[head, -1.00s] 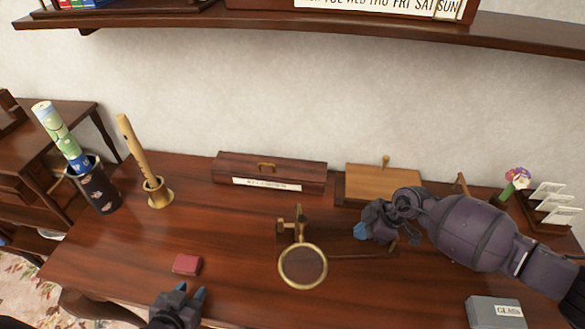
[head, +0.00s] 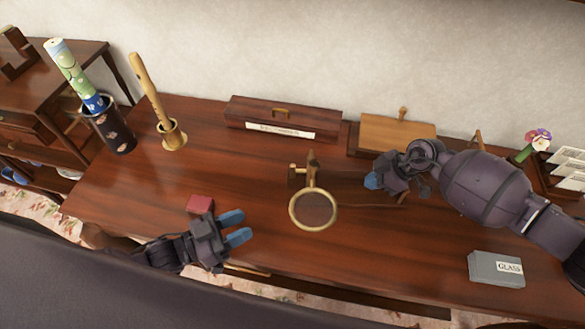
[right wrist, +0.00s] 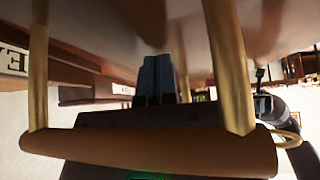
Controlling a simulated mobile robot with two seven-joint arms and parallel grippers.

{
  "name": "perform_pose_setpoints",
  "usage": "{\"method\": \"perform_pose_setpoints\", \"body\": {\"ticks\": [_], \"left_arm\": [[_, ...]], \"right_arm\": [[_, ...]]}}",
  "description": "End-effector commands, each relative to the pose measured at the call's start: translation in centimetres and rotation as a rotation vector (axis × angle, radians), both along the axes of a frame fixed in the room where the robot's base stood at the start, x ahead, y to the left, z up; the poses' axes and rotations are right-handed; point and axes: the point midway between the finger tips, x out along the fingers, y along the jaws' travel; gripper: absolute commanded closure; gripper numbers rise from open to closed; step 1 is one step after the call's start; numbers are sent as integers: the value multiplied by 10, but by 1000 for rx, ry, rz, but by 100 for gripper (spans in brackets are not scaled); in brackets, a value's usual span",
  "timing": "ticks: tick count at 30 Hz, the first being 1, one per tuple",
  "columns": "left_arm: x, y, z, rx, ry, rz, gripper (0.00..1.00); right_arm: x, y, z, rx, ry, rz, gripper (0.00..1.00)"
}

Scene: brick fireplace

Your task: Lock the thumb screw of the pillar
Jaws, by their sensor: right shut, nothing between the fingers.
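A brass pillar (head: 311,176) with a round lens ring (head: 313,228) at its front stands on the desk. A small brass knob (head: 295,172), which looks like the thumb screw, sticks out to the pillar's left. My right gripper (head: 371,181) is shut and empty, right of the pillar and apart from it, with its blue tips toward the pillar. Its shut fingers (right wrist: 158,80) show dark in the right wrist view. My left gripper (head: 236,228) is open and empty, left of the lens ring, its blue fingertips pointing right. Whether the screw is tight cannot be told.
A red box (head: 200,204) lies just behind my left gripper. A long wooden box (head: 282,117) and a lighter box (head: 397,135) stand at the back. A grey GLASS box (head: 490,270) is front right. A thin rod (head: 372,203) lies right of the pillar.

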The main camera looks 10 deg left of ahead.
Motion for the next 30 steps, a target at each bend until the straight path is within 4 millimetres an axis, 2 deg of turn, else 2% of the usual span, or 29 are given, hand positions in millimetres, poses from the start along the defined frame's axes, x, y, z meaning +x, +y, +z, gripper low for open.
{"method": "perform_pose_setpoints", "body": {"ticks": [1,10,20,26,30], "left_arm": [[3,-1,4,-12,-11,-57,62],[18,-15,26,-66,-22,-307,62],[37,-9,44,-43,12,-545,62],[67,0,41,85,54,-603,62],[99,9,35,220,76,-587,62]], "right_arm": [[-4,-1,-5,-5,10,1,100],[-4,-1,-6,-5,11,2,100],[-5,-1,-6,-6,11,2,100],[-5,-1,-6,-6,11,2,100],[-5,-1,-6,-6,12,3,100]]}}
